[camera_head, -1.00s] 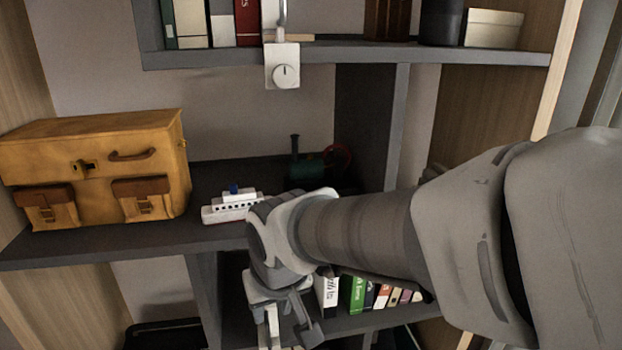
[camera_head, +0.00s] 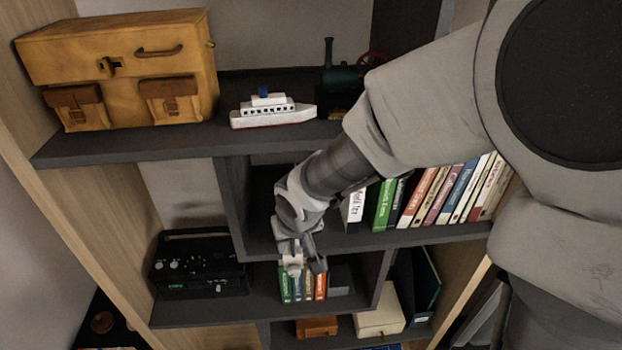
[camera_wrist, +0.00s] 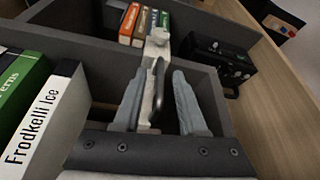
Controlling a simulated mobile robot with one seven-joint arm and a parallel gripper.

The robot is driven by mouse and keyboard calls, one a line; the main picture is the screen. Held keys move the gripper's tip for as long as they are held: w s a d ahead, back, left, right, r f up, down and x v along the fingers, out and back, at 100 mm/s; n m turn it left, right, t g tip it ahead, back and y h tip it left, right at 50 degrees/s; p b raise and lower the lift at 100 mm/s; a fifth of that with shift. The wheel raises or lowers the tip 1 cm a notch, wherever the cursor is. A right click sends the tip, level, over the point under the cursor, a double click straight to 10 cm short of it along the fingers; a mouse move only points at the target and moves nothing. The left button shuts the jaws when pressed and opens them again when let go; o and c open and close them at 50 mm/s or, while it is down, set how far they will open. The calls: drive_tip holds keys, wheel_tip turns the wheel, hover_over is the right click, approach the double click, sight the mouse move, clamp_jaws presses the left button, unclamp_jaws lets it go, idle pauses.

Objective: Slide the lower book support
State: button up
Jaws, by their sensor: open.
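The lower book support shows as a whitish piece (camera_head: 292,258) at the top left of a short row of small books (camera_head: 310,283) in the lower compartment.
A grey shelf divider (camera_head: 232,205) and a row of larger books (camera_head: 450,195) stand close to my arm. A black radio (camera_head: 198,262) is left of the small books. A toy ship (camera_head: 270,110) and a yellow case (camera_head: 120,68) sit on the shelf above.

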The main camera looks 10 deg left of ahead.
clamp_jaws()
idle(1.5)
